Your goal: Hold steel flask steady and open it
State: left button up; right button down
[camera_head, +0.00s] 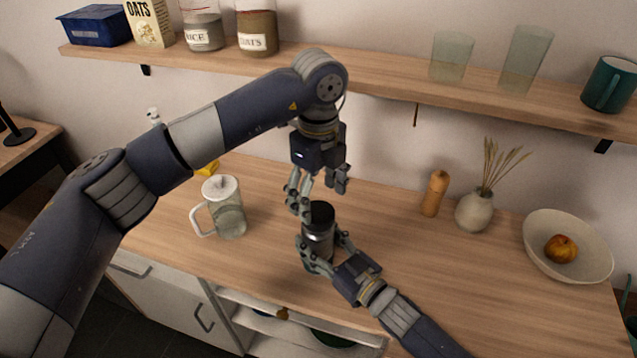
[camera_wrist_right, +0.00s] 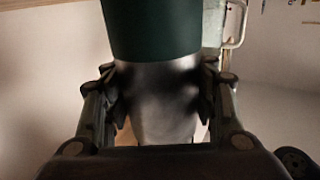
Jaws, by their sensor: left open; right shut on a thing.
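I cannot tell whether a finger touches the lid.
A lidded glass jug (camera_head: 228,215) stands left of the flask. A pepper mill (camera_head: 435,194), a vase (camera_head: 474,211) with dry stalks and a bowl (camera_head: 540,266) holding fruit are to the right. A wall shelf (camera_head: 390,83) with jars and glasses runs behind my left arm.

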aim_at(318, 212)
pick_arm(q)
jog(key=m, duration=0.3)
jog(key=shift+r, duration=0.15)
pick_arm(e)
jog(key=shift+f, duration=0.15)
pick_arm(q)
jog(key=m, duration=0.5)
jog(key=shift+r, duration=0.2)
jog(key=m, duration=0.7)
jog(key=shift+r, duration=0.3)
jog(key=m, duration=0.3)
jog(key=shift+r+m, duration=0.1)
jog(key=shift+m, duration=0.2)
jog(key=m, duration=0.5)
jog(key=shift+r, duration=0.2)
jog(key=m, duration=0.7)
jog(key=shift+r, duration=0.3)
jog(key=shift+f, duration=4.05)
